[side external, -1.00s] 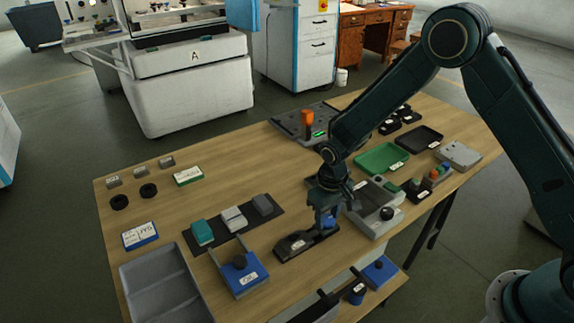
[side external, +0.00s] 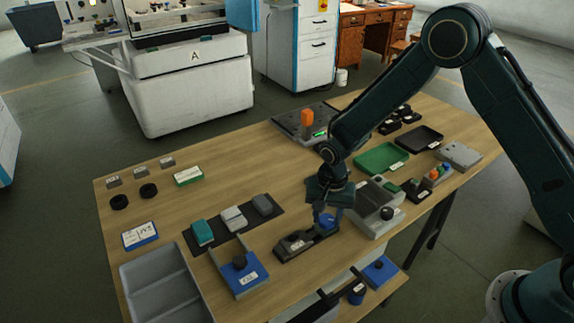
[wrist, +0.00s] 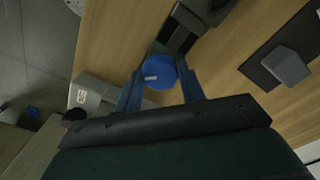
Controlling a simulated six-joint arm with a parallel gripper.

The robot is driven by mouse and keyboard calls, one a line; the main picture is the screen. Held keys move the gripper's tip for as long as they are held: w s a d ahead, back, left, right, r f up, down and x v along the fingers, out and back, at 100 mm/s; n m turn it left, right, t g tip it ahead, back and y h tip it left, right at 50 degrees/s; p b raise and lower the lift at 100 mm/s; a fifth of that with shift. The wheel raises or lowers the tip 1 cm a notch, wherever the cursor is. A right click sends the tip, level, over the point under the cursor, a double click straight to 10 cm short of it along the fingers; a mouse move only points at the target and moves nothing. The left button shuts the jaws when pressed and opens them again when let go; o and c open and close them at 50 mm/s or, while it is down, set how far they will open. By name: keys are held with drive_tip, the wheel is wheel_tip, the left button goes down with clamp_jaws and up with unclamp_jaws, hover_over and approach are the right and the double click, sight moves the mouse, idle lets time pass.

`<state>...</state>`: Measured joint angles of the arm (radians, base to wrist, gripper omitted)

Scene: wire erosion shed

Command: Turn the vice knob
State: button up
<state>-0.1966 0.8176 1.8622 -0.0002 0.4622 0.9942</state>
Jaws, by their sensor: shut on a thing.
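The vice (side external: 296,243) is a dark, low block with a white label, lying near the front edge of the wooden table. Its blue round knob (side external: 327,221) is at the right end, partly covered by my fingers in the side view. My gripper (side external: 326,212) points down over the knob. In the wrist view the blue knob (wrist: 160,72) with a small white mark sits between the two fingers of my gripper (wrist: 161,78). The fingers are closed on its sides. The dark vice body (wrist: 178,36) extends beyond it.
A grey fixture with a black knob (side external: 387,213) stands close on the right. A dark mat (side external: 262,222) with several small blocks lies behind the vice. Green (side external: 382,158) and black trays (side external: 419,142) lie farther right.

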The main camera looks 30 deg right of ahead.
sight(326, 219)
drive_tip(key=shift+w+m, duration=0.1)
drive_tip(key=shift+m, duration=0.4)
drive_tip(key=o, duration=1)
drive_tip(key=shift+c, duration=0.2)
drive_tip(key=shift+r, duration=0.15)
wheel_tip(326, 219, up, 14)
drive_tip(key=shift+f, duration=0.2)
